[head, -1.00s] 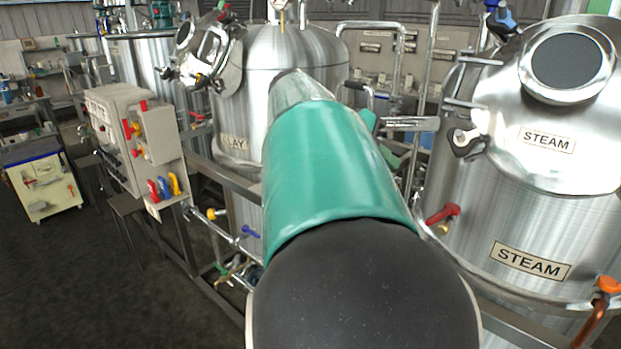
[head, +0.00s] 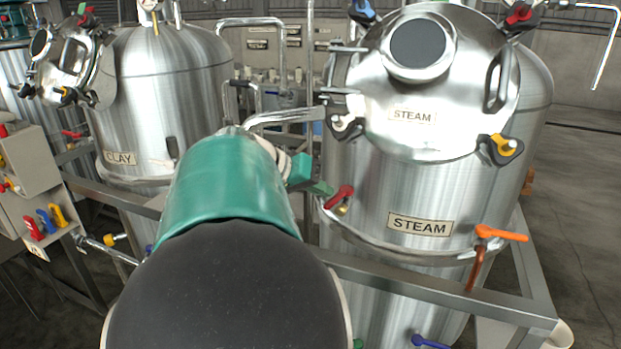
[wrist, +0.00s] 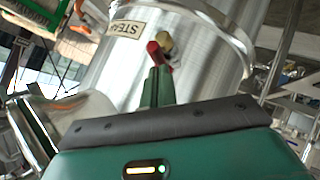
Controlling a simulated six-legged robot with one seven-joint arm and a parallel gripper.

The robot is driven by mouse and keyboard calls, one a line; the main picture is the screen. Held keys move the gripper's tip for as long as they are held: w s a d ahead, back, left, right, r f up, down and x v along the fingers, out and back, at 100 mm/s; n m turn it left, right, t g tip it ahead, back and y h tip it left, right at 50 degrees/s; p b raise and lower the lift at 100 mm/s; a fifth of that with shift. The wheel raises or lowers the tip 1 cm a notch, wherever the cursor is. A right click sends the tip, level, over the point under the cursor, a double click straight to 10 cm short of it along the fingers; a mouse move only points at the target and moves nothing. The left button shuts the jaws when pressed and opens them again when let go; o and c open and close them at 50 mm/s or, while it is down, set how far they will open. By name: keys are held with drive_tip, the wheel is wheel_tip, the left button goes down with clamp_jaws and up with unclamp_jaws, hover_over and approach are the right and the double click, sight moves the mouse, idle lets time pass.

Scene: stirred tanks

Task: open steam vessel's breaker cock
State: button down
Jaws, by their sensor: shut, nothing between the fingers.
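The steam vessel (head: 385,190) is a steel tank with two STEAM labels, right of centre in the head view. A small cock with a red handle (head: 340,197) sits on its left side. An orange-handled cock (head: 500,234) on a copper pipe is at its lower right. No label tells which is the breaker cock. My gripper (head: 318,188) has green fingers, partly hidden behind my arm, and appears just left of the red handle. In the wrist view, the shut, empty fingers (wrist: 158,85) point at the red handle (wrist: 157,52) and its brass body; I cannot tell whether they touch.
The CLAY vessel (head: 165,110) stands to the left, with a bent steel pipe (head: 285,117) between the tanks. A grey frame rail (head: 400,280) runs in front of the steam vessel. A blue handle (head: 430,342) is low at the front. Floor is open at the right.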

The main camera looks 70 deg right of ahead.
drive_tip(key=shift+s+a+f, duration=0.35)
drive_tip(key=shift+s, duration=0.3)
drive_tip(key=shift+f, duration=0.1)
